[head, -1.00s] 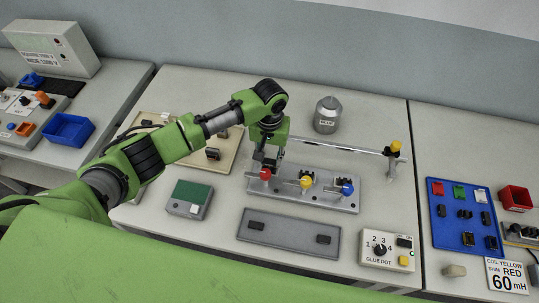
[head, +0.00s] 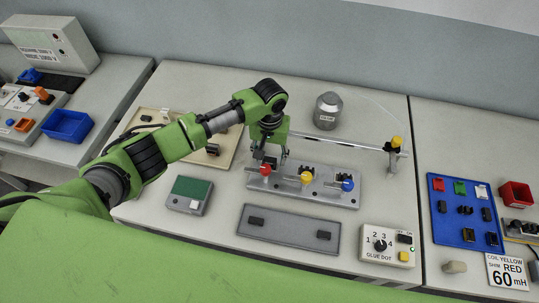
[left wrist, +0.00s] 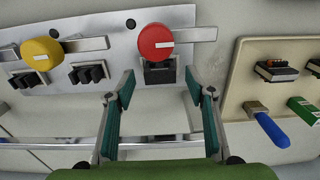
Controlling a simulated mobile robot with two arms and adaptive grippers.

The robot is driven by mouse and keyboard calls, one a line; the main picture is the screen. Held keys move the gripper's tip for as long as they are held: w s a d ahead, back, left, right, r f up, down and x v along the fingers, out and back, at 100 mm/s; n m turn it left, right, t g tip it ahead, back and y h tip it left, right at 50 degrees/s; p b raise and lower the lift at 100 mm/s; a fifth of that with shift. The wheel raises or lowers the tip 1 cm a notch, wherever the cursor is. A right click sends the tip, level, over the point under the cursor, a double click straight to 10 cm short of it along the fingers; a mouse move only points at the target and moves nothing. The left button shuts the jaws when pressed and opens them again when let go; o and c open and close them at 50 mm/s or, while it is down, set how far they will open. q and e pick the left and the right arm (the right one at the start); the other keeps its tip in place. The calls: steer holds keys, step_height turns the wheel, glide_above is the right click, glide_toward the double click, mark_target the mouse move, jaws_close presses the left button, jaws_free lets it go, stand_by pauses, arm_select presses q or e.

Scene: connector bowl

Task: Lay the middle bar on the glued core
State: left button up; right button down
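My left gripper (head: 270,160) is over the left station of the grey clamp fixture (head: 322,199). In the left wrist view its fingers (left wrist: 160,88) are spread open on either side of a dark block (left wrist: 159,76) beside the red knob (left wrist: 156,42). The block looks flat and closed, like a bar on a core; the seam is not clear. The cores at the yellow knob (left wrist: 41,53) and farther left show open prongs. Two dark bars (head: 256,221) lie at the ends of the grey plate (head: 288,229), its middle bare. My right gripper is not in view.
A rail (head: 345,147) with a yellow-topped post (head: 396,142) runs behind the fixture. A glue-dot box (head: 387,246), a green-topped box (head: 187,195), a beige tray (head: 223,158) and a metal jar (head: 327,111) stand around it.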

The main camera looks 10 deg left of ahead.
arm_select(q)
step_height(320, 180, up, 12)
stand_by(0.6)
